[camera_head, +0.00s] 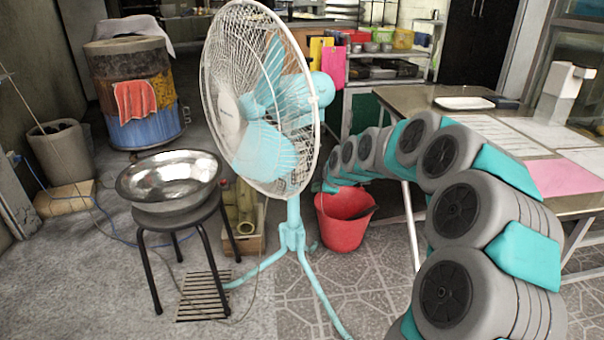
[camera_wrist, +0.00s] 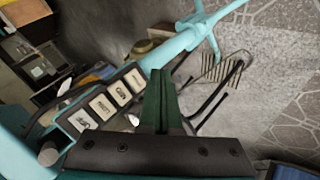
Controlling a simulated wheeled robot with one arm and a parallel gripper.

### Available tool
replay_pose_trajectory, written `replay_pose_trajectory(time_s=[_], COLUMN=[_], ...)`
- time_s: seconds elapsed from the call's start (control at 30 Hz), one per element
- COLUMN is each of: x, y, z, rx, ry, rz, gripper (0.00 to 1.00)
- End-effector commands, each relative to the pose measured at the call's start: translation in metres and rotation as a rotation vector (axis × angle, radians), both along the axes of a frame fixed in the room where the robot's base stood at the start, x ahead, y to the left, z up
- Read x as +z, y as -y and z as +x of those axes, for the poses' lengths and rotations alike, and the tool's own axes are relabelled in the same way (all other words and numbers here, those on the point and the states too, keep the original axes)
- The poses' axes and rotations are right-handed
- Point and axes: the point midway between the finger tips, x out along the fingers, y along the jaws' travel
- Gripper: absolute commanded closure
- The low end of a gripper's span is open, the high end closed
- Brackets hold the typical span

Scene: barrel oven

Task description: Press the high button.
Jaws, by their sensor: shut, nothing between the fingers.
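A turquoise stand fan (camera_head: 292,215) with a white wire cage stands in the middle of the head view. Its control panel, with a row of several pale buttons (camera_wrist: 103,106), shows in the wrist view on the left. The buttons have small dark labels, slanted and blurred; I cannot tell surely which one reads high. My gripper (camera_wrist: 160,75) is shut and empty, its dark green fingers just right of the button row. I cannot tell whether they touch the panel. In the head view my arm curves to behind the fan, and the gripper is hidden there.
A metal bowl (camera_head: 170,178) sits on a black stool (camera_head: 148,260) left of the fan. A red bucket (camera_head: 343,230) stands under my arm. A table (camera_head: 420,98) is at the right. A barrel oven (camera_head: 134,95) stands back left. The tiled floor in front is open.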

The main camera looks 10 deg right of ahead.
Motion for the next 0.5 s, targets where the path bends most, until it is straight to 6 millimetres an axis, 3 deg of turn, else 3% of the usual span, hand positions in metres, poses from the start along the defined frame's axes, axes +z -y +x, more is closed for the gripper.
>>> replay_pose_trajectory(time_s=[0.23,0.5], x=[-0.001,0.0], y=[-0.013,-0.018], z=[0.024,0.032], rx=[0.001,-0.001], ry=[0.0,0.002], rz=[-0.001,0.0], gripper=[1.0,1.0])
